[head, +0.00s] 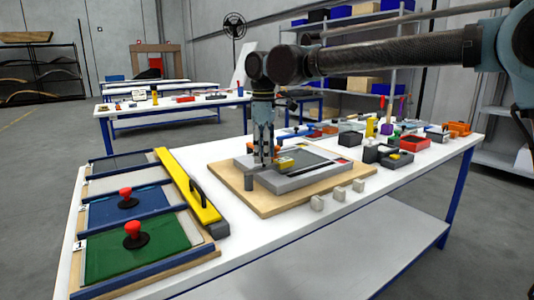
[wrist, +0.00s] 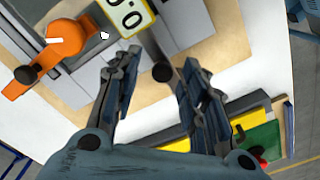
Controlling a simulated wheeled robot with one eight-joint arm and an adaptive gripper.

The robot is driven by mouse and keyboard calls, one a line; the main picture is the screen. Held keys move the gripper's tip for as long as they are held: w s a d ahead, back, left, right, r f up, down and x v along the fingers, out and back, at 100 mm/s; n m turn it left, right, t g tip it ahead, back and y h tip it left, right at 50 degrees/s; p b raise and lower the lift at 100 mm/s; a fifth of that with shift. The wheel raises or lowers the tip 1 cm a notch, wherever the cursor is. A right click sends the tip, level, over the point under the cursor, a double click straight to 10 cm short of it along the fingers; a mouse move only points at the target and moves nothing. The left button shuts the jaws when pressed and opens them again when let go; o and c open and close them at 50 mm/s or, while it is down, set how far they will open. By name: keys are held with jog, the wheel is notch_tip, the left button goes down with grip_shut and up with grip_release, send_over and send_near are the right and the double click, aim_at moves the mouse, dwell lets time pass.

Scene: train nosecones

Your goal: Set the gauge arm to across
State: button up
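An orange lever (wrist: 65,43), which looks like the gauge arm, shows at the upper left of the wrist view. It has a round hub with a white mark and a black knob (wrist: 25,75) at its lower-left end. In the head view a bit of orange (head: 250,147) shows behind my gripper (head: 264,162), mostly hidden. A yellow block with a "0.0" face (wrist: 127,14) is beside the lever; it also shows in the head view (head: 286,162). My gripper (wrist: 160,64) is open and empty, its fingers apart. A dark round-ended post (wrist: 161,72) appears between the fingertips; contact cannot be told.
The grey fixture (head: 285,181) lies on a wooden board (head: 240,198), with a grey cylinder (head: 249,182) at its near-left corner. Several small pale blocks line the near side. A yellow bar with a handle (head: 190,188) and red-knobbed panels (head: 150,245) lie left. Bins stand right.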

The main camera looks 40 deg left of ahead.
notch_tip(320, 180, up, 12)
jog(key=shift+f, duration=0.25)
jog(key=shift+w, duration=0.1)
dwell(0.5)
